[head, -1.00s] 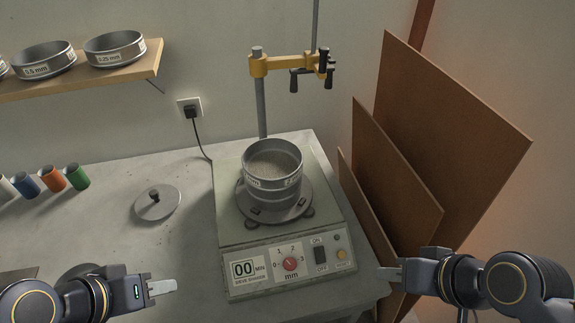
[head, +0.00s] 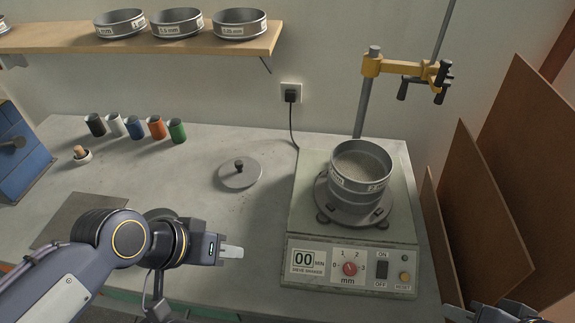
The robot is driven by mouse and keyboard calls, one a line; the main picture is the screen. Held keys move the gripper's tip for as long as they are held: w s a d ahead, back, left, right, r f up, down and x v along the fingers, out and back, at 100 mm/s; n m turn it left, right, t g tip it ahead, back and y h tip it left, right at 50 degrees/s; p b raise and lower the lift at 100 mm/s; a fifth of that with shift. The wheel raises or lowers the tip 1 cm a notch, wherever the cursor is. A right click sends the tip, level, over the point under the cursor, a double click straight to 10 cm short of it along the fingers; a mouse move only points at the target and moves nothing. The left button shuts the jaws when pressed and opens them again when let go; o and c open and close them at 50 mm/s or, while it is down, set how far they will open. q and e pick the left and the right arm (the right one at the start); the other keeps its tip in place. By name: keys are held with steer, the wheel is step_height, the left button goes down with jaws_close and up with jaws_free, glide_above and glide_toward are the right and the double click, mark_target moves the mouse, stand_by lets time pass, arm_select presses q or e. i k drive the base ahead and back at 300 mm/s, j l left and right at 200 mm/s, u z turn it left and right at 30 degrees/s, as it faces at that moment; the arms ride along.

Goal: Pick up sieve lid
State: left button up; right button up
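The sieve lid (head: 238,176) is a flat grey disc with a dark knob on top. It lies on the bench, left of the sieve shaker (head: 300,239). My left gripper (head: 232,252) is below the lid in the head view, apart from it. I see its fingers edge-on, so I cannot tell whether they are parted. My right gripper (head: 462,314) shows only in part at the bottom right edge, far from the lid. A sieve stack (head: 359,182) with grainy material in it stands on the shaker.
Several coloured cups (head: 135,128) stand at the back left, with a small wooden-handled brush (head: 81,154) nearby. A shelf (head: 180,47) with sieves hangs above. A yellow clamp (head: 395,66) on a rod is behind the shaker. Brown boards (head: 510,170) lean at right. Bench around the lid is clear.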

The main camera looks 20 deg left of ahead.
mark_target(237, 172)
steer(key=k+j+z, duration=0.1)
steer(key=j+z, duration=0.25)
steer(key=k+j+z, duration=0.15)
steer(key=j+z, duration=0.15)
steer(key=j, duration=0.2)
steer(key=k+j+z, duration=0.15)
steer(key=j+z, duration=0.2)
